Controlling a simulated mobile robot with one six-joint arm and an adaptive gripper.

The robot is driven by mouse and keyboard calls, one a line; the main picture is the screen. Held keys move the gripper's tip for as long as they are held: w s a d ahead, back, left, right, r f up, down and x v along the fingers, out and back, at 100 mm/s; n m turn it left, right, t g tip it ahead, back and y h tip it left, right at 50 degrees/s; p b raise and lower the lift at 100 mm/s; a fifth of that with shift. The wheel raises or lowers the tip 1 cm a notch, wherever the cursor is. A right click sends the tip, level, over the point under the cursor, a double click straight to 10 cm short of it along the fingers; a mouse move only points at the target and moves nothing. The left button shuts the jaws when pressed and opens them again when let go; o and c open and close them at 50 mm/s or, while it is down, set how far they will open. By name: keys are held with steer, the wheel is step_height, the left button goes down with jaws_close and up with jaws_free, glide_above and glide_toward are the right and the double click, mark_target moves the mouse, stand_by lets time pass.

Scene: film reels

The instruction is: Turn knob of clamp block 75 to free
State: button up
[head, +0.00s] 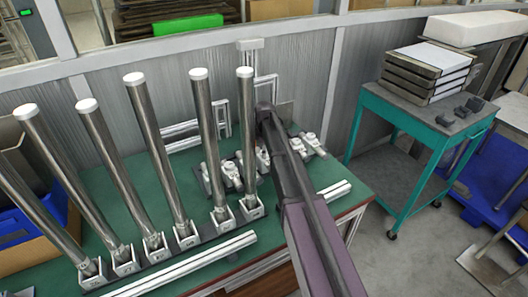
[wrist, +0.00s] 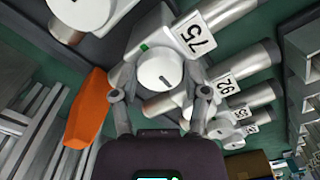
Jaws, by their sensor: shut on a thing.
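Clamp block 75 shows in the wrist view with its white number plate (wrist: 195,33) at the upper right. Its round white knob (wrist: 158,70) has a dark slot line, and a small green mark (wrist: 144,47) shows beside its upper left edge. My gripper (wrist: 161,84) has one finger on each side of the knob and is shut on it. In the head view, small white and grey clamp blocks (head: 230,172) stand on the green bench, partly behind my arm. My gripper is hidden there, and I cannot read the block numbers.
Clamp block 92 (wrist: 226,85) and others stand close beside block 75. An orange part (wrist: 86,108) lies just left of my gripper in the wrist view. Tall metal posts (head: 205,115) rise from the green bench (head: 325,172). A teal cart (head: 408,118) stands to the right.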

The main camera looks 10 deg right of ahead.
steer(key=shift+a, duration=0.2)
stand_by(0.3)
steer(key=o, duration=1.1)
steer(key=shift+s, duration=0.1)
steer(key=shift+o, duration=0.2)
steer(key=shift+d+r, duration=0.1)
steer(key=shift+r, duration=0.1)
